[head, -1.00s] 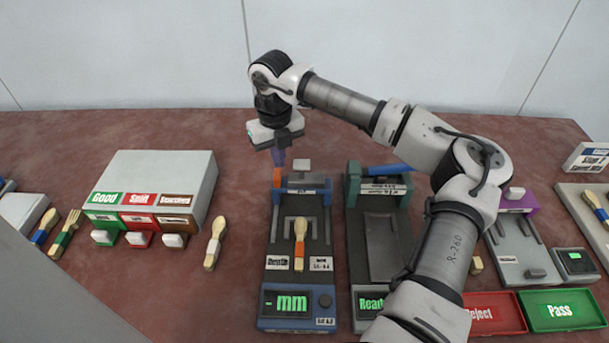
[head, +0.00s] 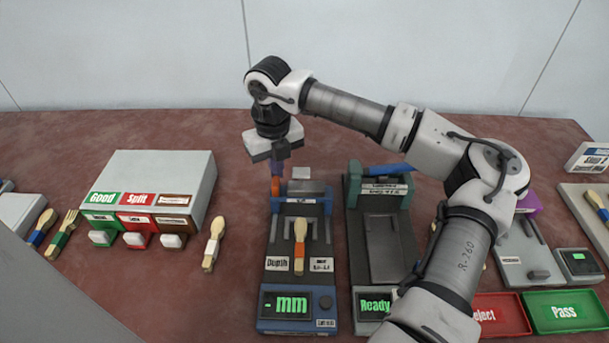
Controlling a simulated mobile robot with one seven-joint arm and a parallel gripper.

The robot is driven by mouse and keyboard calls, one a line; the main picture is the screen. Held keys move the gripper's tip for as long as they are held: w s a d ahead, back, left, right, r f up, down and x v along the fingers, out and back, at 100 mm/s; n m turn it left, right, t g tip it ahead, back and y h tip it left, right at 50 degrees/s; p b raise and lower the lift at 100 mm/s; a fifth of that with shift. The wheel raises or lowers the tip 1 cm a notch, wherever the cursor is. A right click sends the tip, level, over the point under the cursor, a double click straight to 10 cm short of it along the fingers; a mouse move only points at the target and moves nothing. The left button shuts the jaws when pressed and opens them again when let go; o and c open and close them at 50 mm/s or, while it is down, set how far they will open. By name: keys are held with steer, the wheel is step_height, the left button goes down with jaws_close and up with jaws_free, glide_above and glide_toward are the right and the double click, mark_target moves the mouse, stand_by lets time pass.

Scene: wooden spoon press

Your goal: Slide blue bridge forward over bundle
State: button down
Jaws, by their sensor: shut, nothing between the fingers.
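The blue bridge (head: 322,189) spans the back part of the dark Depth device (head: 285,248), with a white label on its front and an orange block (head: 275,188) at its left end. A wooden brush-like piece with an orange band (head: 299,245) lies lengthwise on the device bed in front of the bridge; I take it for the bundle, and the bridge is not over its bristles' middle. My gripper (head: 277,169) points down, shut and empty, just behind the bridge's left end. Whether its tips touch the bridge is hard to tell.
A second device with a green bridge (head: 353,185) stands close on the right, partly behind my arm. A Good/Split sorting box (head: 160,170) and a loose brush (head: 214,243) lie left. Red (head: 497,315) and green (head: 563,311) trays sit at front right.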

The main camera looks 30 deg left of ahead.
mark_target(275, 201)
steer(key=shift+s+d+b, duration=0.35)
steer(key=shift+s+d, duration=0.15)
steer(key=shift+s, duration=0.5)
steer(key=shift+s+d+b, duration=0.35)
steer(key=shift+s+d, duration=0.1)
steer(key=shift+s, duration=0.5)
steer(key=shift+s+d+b, duration=0.35)
steer(key=shift+s+d, duration=0.15)
steer(key=shift+s, duration=0.5)
steer(key=shift+w, duration=0.1)
steer(key=shift+w+a+b, duration=0.25)
steer(key=shift+w+b, duration=0.05)
steer(key=shift+w, duration=0.15)
step_height(275, 201, up, 7)
steer(key=p, duration=0.3)
